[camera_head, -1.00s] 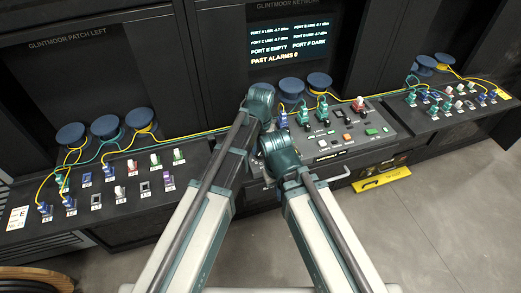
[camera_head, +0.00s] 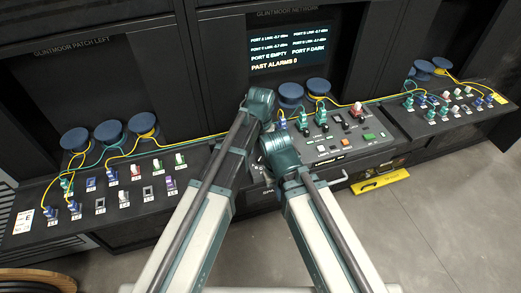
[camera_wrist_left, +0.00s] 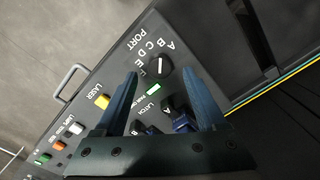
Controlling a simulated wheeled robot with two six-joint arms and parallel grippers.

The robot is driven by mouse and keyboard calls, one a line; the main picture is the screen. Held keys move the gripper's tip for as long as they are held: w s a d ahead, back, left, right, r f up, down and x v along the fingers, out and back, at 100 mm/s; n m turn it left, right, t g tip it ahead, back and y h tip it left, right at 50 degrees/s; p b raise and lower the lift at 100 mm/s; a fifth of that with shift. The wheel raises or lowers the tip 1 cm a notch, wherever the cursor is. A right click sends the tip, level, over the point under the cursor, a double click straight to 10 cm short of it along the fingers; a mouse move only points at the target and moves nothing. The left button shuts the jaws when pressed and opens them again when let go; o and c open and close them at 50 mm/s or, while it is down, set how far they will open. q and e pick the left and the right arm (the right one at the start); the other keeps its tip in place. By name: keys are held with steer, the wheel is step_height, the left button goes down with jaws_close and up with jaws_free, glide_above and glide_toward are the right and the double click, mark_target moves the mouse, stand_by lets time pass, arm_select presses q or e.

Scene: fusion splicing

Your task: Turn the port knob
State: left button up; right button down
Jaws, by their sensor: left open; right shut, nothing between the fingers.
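The port knob (camera_wrist_left: 160,67) is a round black knob with a white pointer line, on the dark console panel. White PORT lettering and letters A to E run beside it in the left wrist view. I cannot tell which letter the pointer marks. My left gripper (camera_wrist_left: 160,74) is open, its two blue-grey fingers on either side of the knob in the picture. Contact cannot be told. In the head view my arms hide the knob and both grippers. The console (camera_head: 381,151) shows right of my arms there.
A yellow laser button (camera_wrist_left: 102,101) and a metal handle (camera_wrist_left: 68,78) are at the left. The screen (camera_head: 290,45) reads port E empty, port F dark. Patch panels (camera_head: 140,215) with cables flank the console.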

step_height(320, 180, up, 11)
steer(key=p, duration=0.9)
steer(key=shift+p, duration=0.4)
steer(key=shift+f, duration=0.2)
